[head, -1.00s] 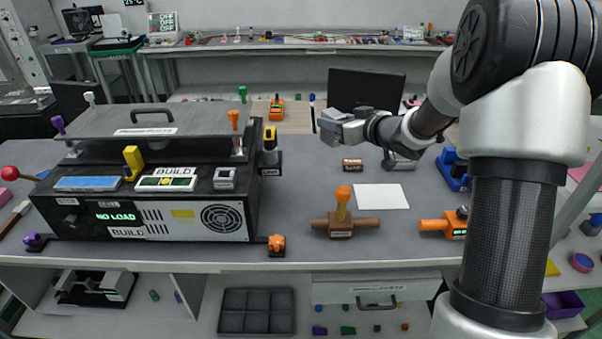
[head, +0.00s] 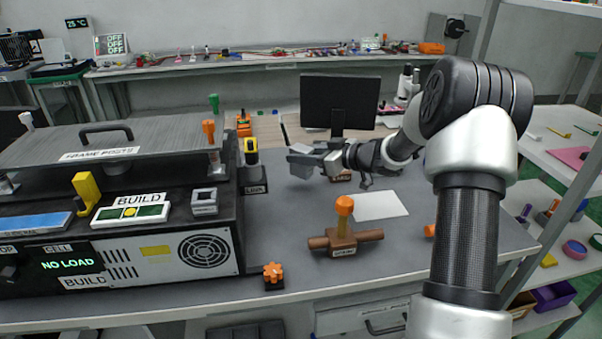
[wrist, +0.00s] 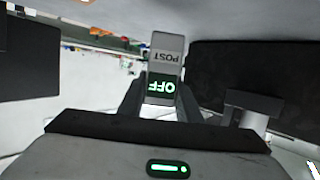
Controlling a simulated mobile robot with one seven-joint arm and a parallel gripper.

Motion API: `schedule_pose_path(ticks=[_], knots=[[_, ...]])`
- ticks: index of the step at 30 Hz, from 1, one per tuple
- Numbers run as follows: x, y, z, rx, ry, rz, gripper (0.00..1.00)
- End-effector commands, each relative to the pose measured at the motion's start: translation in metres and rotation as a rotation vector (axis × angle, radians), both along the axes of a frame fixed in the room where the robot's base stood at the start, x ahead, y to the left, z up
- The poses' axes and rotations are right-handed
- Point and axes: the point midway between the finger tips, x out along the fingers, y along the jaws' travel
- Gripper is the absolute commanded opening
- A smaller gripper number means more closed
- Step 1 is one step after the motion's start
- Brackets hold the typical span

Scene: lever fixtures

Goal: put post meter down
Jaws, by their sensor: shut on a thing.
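The post meter (wrist: 165,68) is a small grey block with a POST label and a lit green OFF display, upside down in the wrist view. My gripper (wrist: 160,108) is shut on it, with a dark finger on each side. In the head view my gripper (head: 312,157) is over the far part of the grey bench, in front of the monitor. The meter shows there as a grey block (head: 300,169) at the fingers. I cannot tell its exact height above the bench.
The black BUILD machine (head: 120,250) fills the left. A yellow-and-black upright piece (head: 251,152) stands beside it. A brown fixture with an orange-topped lever (head: 344,240) and a white sheet (head: 379,205) are nearer. The monitor (head: 338,102) stands behind. Bare bench lies left of the sheet.

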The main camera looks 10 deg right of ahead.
Motion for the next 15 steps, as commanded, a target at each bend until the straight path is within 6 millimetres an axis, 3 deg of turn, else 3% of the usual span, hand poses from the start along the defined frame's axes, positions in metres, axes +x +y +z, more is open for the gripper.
schedule_pose_path(ticks=[9, 15], knots=[[0.000, 0.000, -0.037, 0.001, 0.000, 0.000, 0.00], [0.000, 0.000, -0.038, 0.001, -0.004, 0.000, 0.00]])
